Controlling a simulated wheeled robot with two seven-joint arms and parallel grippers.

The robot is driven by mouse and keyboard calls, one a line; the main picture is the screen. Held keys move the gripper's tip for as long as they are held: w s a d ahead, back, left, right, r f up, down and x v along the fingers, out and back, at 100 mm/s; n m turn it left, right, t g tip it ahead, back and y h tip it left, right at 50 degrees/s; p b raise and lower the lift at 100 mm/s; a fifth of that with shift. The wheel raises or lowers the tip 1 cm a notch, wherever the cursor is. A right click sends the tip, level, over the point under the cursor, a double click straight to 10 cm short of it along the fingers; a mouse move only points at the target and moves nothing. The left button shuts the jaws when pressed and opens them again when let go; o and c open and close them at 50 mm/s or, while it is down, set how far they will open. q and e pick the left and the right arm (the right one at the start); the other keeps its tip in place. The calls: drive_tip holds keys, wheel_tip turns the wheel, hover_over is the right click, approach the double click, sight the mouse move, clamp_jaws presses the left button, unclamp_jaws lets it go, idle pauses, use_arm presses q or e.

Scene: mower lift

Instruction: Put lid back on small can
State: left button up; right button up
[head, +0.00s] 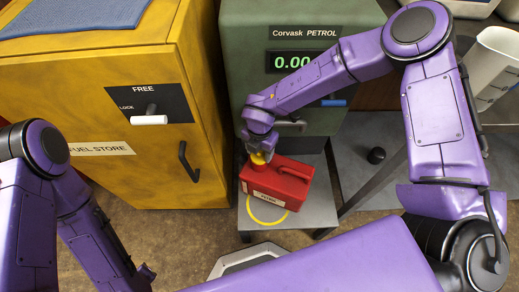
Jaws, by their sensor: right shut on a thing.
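A small red can (277,183) with a handle and a white label stands on a grey stand in front of the green petrol pump. A yellow lid (258,158) is at the can's top left. My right gripper (259,149) is shut on the yellow lid, directly over that end of the can. I cannot tell whether the lid touches the can's neck. My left gripper (146,275) is low at the bottom left, away from the can, and its fingers are too unclear to judge.
The grey stand (314,216) has a yellow ring (267,209) marked on it. A yellow fuel store cabinet (150,60) is on the left, the green pump (245,50) behind. A black knob (376,155) sits to the right, near a grey bar.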

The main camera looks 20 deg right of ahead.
drive_tip(key=o, duration=1.3)
drive_tip(key=shift+r+p, duration=3)
drive_tip(key=shift+r, duration=0.6)
drive_tip(key=shift+f, duration=0.1)
clamp_jaws()
